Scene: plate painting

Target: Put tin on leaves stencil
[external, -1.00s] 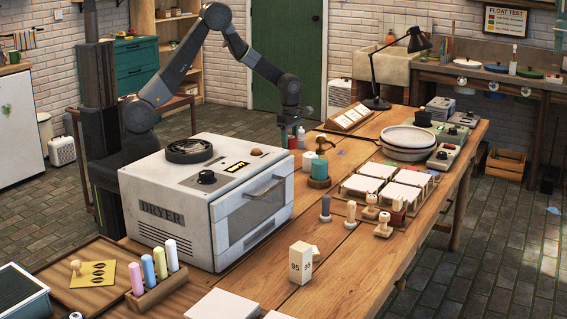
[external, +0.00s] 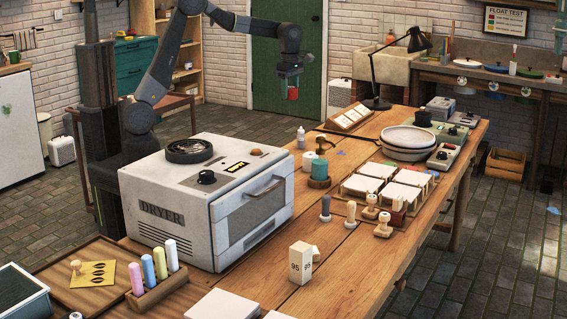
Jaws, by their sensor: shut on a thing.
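My gripper (external: 291,82) is shut on a small red tin (external: 293,94). It holds the tin in the air beyond the back end of the long wooden table, in front of the green door in the picture. The leaves stencil (external: 104,281) is a yellow card with dark leaf-shaped cut-outs and a small knob at its left. It lies on a wooden tray (external: 62,284) at the front left, far from my gripper. Nothing else lies on the stencil.
The white dryer (external: 170,235) stands between my arm and the table's front. A wooden rack (external: 150,296) with coloured sticks stands beside the stencil.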

